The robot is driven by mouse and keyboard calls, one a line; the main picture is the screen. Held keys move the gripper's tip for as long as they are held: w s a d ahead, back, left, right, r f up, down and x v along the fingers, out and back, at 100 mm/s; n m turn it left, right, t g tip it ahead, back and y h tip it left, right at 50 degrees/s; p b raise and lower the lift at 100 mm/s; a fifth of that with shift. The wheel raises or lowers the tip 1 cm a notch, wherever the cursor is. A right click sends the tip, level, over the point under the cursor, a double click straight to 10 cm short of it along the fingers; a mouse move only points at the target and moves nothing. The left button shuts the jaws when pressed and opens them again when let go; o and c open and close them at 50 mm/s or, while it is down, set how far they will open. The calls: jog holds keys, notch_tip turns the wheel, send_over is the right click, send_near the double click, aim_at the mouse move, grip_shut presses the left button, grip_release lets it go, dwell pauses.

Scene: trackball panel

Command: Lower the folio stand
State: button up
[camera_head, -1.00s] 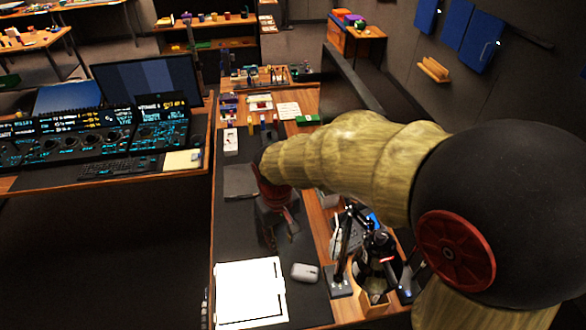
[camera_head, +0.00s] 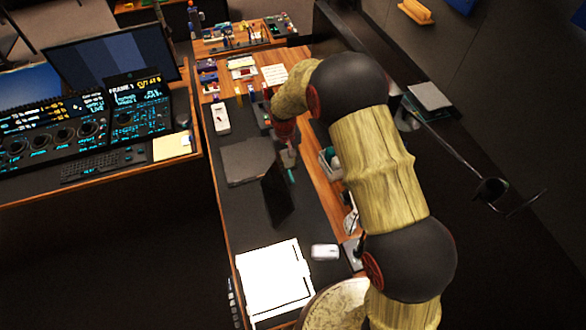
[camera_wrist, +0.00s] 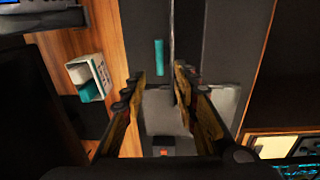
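A dark upright panel (camera_head: 277,195), which appears to be the folio stand, rises steeply from the black desk mat in the head view. My gripper (camera_head: 290,165) is just behind and to the right of its upper end; contact cannot be told. In the wrist view my gripper (camera_wrist: 160,76) has its two fingers apart with nothing held between them. A dark panel (camera_wrist: 190,40) with a thin edge lies just beyond the right finger; it looks like the same stand. A small teal bar (camera_wrist: 159,57) shows between and beyond the fingertips.
A flat grey pad (camera_head: 247,160) lies left of my gripper. White papers (camera_head: 272,278) and a white mouse (camera_head: 324,251) lie nearer. A small bin (camera_wrist: 90,77) stands to the left in the wrist view. Monitors and a keyboard (camera_head: 95,165) fill the left desk.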

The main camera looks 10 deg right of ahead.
aim_at(290, 174)
notch_tip(290, 174, down, 7)
jog(key=shift+d+f, duration=0.1)
jog(key=shift+d, duration=0.05)
jog(key=shift+c, duration=0.6)
grip_shut()
dwell(0.6)
